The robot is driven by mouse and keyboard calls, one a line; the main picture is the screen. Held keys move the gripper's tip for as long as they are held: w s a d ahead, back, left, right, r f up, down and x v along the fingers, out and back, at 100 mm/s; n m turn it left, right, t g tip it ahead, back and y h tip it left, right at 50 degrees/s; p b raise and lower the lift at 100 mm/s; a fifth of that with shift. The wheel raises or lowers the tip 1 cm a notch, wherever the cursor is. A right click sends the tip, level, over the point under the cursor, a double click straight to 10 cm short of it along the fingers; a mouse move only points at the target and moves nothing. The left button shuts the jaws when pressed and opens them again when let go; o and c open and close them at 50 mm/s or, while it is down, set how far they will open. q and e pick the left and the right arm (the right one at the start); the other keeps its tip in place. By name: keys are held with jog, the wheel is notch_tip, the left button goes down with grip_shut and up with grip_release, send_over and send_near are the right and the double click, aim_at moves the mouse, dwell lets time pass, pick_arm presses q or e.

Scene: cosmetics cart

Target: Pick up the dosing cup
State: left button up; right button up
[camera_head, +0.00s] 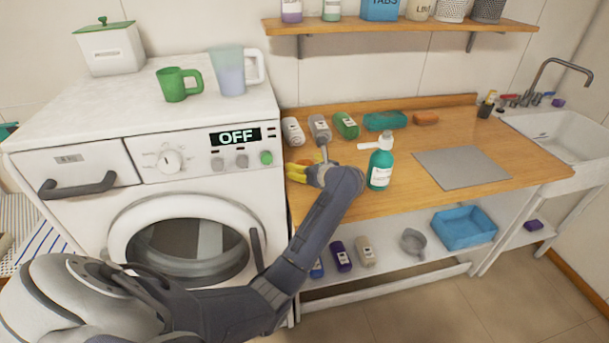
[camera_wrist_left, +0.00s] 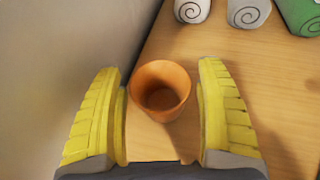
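The dosing cup appears to be the small orange cup (camera_wrist_left: 160,91), which stands upright and empty on the wooden counter in the left wrist view. It sits between the two yellow fingers of my left gripper (camera_wrist_left: 163,112), a little beyond their middle, with a gap on each side. The gripper is open and holds nothing. In the head view the left gripper (camera_head: 298,172) is low over the counter's left end, beside the washing machine, and mostly hides the cup. My right gripper is not in view.
The washing machine (camera_head: 200,185) rises directly to the left. A grey mat (camera_head: 462,168) lies farther right, with bare counter around it.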

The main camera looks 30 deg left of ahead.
pick_arm(q)
jog(key=c, duration=0.8)
jog(key=shift+r, duration=0.15)
